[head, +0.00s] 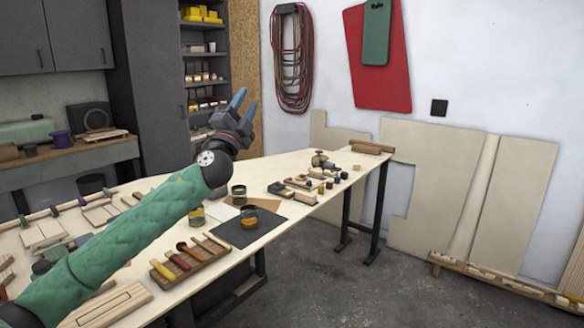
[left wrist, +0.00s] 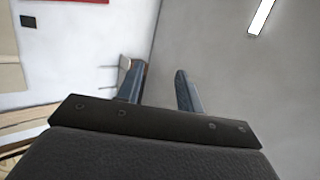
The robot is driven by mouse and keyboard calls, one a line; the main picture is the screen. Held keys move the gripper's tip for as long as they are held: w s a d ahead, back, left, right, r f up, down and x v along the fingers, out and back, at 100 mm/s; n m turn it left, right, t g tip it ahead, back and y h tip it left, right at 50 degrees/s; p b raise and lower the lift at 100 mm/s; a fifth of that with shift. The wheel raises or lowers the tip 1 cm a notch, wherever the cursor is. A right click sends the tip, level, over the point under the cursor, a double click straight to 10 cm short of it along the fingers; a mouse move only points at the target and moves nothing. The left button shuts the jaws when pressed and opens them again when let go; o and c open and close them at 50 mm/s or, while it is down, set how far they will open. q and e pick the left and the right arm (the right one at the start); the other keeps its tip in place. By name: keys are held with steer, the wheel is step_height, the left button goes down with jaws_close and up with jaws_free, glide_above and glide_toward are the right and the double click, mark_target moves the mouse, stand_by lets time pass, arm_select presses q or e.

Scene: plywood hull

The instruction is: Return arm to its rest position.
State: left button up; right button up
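My left arm comes in from the left in the head view, in a green quilted sleeve. My left gripper (head: 240,104) is raised above the plywood workbench (head: 300,222), its blue fingers pointing up. In the left wrist view the two fingers (left wrist: 160,88) stand apart with nothing between them; wall and ceiling show behind. The gripper is open and touches nothing. My right gripper is in neither view.
On the bench under my arm are a wooden tool tray (head: 192,262), a dark mat (head: 232,232), small jars (head: 239,195) and several blocks. Grey cabinets (head: 150,80) stand behind. Plywood panels (head: 460,190) lean on the right wall.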

arm_select(q)
steer(key=a+f+n+g+y, duration=0.3)
steer(key=f+n+y, duration=0.3)
steer(key=f, duration=0.3)
steer(key=a+f+n+g+y, duration=0.2)
steer(key=a+f+n+y, duration=0.1)
steer(key=f+n+y, duration=0.4)
steer(key=s+f+n+g+h, duration=0.1)
steer(key=s+f+g, duration=0.35)
steer(key=f, duration=1.05)
steer(key=s+f+n+g+h, duration=0.15)
steer(key=s+f+g, duration=0.35)
steer(key=f, duration=0.9)
steer(key=s+f+n+g+h, duration=0.2)
steer(key=s+f+g, duration=0.4)
steer(key=s+f, duration=2.5)
steer(key=s+d+f+g, duration=0.1)
steer(key=s+f, duration=0.2)
steer(key=s, duration=0.4)
steer(key=s+d+f+g, duration=0.1)
steer(key=s+f, duration=0.3)
steer(key=s, duration=0.2)
steer(key=shift+s+n, duration=0.35)
steer(key=shift+s, duration=0.05)
steer(key=shift+a, duration=0.1)
